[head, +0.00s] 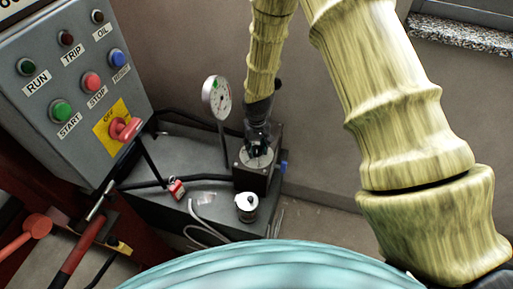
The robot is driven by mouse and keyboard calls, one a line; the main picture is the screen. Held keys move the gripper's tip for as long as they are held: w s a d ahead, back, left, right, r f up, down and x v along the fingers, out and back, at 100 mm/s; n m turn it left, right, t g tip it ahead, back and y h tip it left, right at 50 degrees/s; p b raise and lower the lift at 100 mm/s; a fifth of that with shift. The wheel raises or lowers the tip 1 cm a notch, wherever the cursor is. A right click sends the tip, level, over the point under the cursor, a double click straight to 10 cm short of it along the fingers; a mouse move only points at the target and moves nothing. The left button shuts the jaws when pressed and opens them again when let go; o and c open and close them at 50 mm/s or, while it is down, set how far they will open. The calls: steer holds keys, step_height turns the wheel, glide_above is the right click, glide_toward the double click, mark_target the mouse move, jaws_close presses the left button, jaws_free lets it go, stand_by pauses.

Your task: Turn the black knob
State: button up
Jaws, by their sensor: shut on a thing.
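My gripper (258,145) points down over a dark block (252,180) with a round silver plate on top. Its fingers are shut on a small dark part at the plate's centre, which appears to be the black knob. The fingers hide most of the knob, so its angle cannot be told.
A dial gauge (217,97) stands on a stem close to the left of my gripper. A silver cylinder (247,208) sits in front of the block. A grey control panel (70,90) with several buttons and a red rotary switch (126,129) stands at left. A red padlock (177,188) lies nearby.

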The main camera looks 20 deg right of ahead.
mark_target(256, 149)
steer(key=m, duration=0.5)
steer(key=shift+m, duration=2.5)
steer(key=o, duration=1)
steer(key=shift+r, duration=0.1)
step_height(256, 149, up, 12)
steer(key=shift+f, duration=0.1)
